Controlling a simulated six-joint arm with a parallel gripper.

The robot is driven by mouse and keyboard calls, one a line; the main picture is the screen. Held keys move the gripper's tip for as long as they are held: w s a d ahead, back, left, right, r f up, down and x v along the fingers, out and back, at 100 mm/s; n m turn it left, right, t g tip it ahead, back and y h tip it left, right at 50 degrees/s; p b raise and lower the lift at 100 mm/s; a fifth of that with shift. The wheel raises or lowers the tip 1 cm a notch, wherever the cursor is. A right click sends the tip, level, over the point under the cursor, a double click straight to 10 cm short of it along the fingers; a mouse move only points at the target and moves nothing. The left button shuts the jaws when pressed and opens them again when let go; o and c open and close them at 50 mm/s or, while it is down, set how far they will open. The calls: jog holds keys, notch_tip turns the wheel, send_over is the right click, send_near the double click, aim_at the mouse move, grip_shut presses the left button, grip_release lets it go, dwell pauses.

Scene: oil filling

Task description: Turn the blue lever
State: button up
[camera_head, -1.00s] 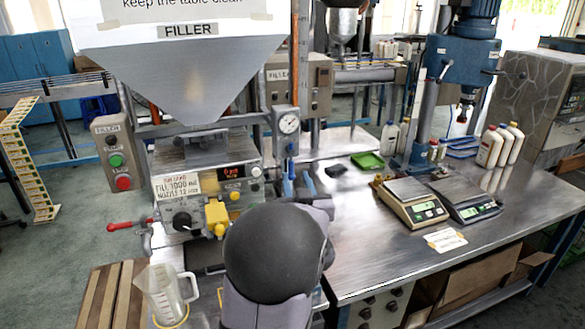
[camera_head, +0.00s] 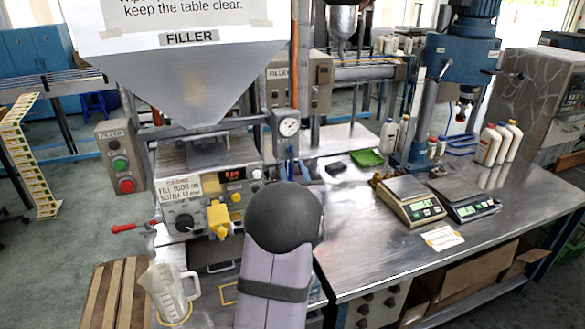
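The blue lever (camera_head: 291,168) hangs on the post below the round pressure gauge (camera_head: 289,127), right of the filler's control box. Only its upper part shows. The dark round joint of my arm stands in front of its lower part. My gripper is hidden behind my own arm, so I cannot see its fingers or whether it touches the lever.
The filler control box (camera_head: 205,188) has a yellow nozzle (camera_head: 219,218) and a red-handled valve (camera_head: 135,227) at its left. A clear jug (camera_head: 168,293) stands below. Two scales (camera_head: 413,201) (camera_head: 465,197) and a green tray (camera_head: 367,158) sit on the steel table.

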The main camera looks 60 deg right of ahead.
grip_shut()
